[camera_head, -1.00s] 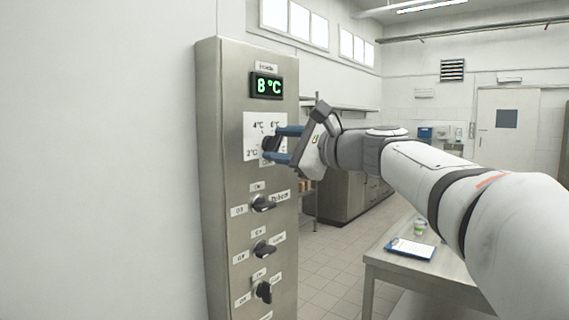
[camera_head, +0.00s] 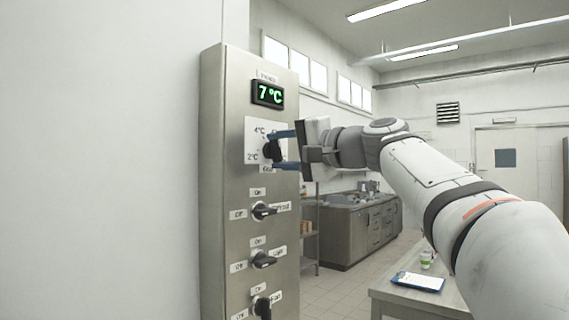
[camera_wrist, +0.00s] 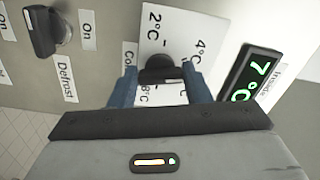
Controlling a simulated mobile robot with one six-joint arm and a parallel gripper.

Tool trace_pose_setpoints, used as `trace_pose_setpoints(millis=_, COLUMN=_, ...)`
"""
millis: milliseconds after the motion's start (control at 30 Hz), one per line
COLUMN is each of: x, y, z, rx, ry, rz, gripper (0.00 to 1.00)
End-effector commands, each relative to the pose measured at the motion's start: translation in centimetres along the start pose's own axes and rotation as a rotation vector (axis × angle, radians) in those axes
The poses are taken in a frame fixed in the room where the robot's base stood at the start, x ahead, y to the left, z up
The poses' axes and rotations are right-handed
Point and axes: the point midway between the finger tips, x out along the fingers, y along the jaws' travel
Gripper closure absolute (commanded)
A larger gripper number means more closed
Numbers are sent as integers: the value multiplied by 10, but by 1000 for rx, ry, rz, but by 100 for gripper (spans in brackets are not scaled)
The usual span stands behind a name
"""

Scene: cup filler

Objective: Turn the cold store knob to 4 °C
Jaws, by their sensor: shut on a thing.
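The cold store knob (camera_head: 269,151) is black and sits on a white dial plate (camera_head: 253,137) marked 2 °C and 4 °C, high on a steel panel. My gripper (camera_head: 281,150) reaches it from the right, its blue fingers closed on either side of the knob. In the wrist view the knob (camera_wrist: 159,68) lies between the two blue fingers, which hide part of the scale; 2 °C, 4 °C and 8 °C labels show around it. The display (camera_head: 267,94) above the dial reads 7 °C in green; it also shows in the wrist view (camera_wrist: 258,77).
Below the dial, several black rotary switches line the panel (camera_head: 232,190); the upper one (camera_head: 263,211) is close under my gripper. A table (camera_head: 397,296) with a clipboard (camera_head: 418,282) and a cup (camera_head: 426,259) stands right, under my arm.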

Motion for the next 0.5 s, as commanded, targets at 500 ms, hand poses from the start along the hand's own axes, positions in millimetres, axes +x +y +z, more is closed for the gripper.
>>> trace_pose_setpoints(millis=500, x=1, y=3, z=1, rx=-249, ry=-4, rz=2, gripper=79)
